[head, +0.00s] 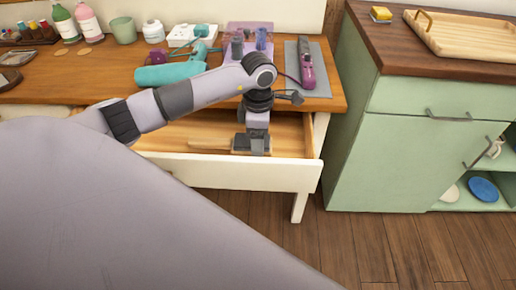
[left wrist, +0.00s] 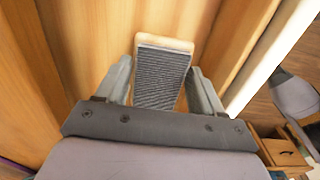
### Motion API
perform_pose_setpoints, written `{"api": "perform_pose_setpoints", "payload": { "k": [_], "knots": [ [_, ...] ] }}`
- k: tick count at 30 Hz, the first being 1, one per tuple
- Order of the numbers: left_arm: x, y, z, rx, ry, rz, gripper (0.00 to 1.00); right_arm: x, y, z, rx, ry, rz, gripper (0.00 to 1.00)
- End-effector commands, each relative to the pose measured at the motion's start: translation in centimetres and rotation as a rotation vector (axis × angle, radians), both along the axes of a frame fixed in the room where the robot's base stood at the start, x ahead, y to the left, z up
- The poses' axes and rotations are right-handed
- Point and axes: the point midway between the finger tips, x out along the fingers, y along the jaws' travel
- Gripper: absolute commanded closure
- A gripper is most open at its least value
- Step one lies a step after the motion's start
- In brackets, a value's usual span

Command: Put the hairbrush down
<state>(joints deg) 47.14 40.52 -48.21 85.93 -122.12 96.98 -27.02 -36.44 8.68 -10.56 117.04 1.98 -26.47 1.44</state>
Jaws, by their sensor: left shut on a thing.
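The hairbrush (head: 238,147) has a pale wooden handle pointing left and a dark bristle pad. It is inside the open drawer (head: 230,173) of the wooden-topped desk, near the drawer's right end. My left gripper (head: 255,150) reaches down into the drawer and is shut on the brush. In the left wrist view the brush head (left wrist: 162,75) sits between the two fingers (left wrist: 162,90), its bristle pad facing the camera. I cannot tell whether the brush touches the drawer floor. My right gripper is not in view.
The desk top (head: 100,92) above holds bottles, a green cup (head: 123,30), a teal hair dryer (head: 170,75), a clear purple organizer (head: 250,40) and a purple styling tool (head: 306,65) on a grey mat. A green cabinet (head: 400,150) with a wooden tray (head: 470,38) stands right.

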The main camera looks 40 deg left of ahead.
Motion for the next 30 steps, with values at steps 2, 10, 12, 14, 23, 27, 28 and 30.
{"api": "perform_pose_setpoints", "payload": {
  "k": [2, 10, 12, 14, 23, 27, 28, 30],
  "knots": [
    [-0.1, 0.0, -0.8, 0.000, 0.004, 0.000, 0.68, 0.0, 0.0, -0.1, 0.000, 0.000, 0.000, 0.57],
    [-0.1, 0.0, -4.2, 0.000, 0.002, 0.000, 0.68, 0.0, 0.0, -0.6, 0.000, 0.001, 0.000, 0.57],
    [0.0, 0.0, -4.2, 0.001, 0.001, 0.000, 0.68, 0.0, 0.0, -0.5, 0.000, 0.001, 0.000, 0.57],
    [0.0, 0.0, -4.1, 0.001, 0.001, 0.000, 0.68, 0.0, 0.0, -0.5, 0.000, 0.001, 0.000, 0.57],
    [-0.1, 0.0, -4.4, 0.000, 0.001, 0.001, 0.07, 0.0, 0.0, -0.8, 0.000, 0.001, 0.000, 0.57],
    [-0.1, 0.0, -4.4, 0.000, 0.001, 0.001, 0.07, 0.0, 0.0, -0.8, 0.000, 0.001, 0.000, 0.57],
    [-0.1, 0.0, -4.4, 0.000, 0.001, 0.001, 0.07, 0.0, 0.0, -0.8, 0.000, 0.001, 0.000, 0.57],
    [-0.1, 0.0, -4.4, 0.000, 0.001, 0.001, 0.07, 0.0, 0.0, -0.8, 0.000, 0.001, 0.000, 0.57]
  ]
}}
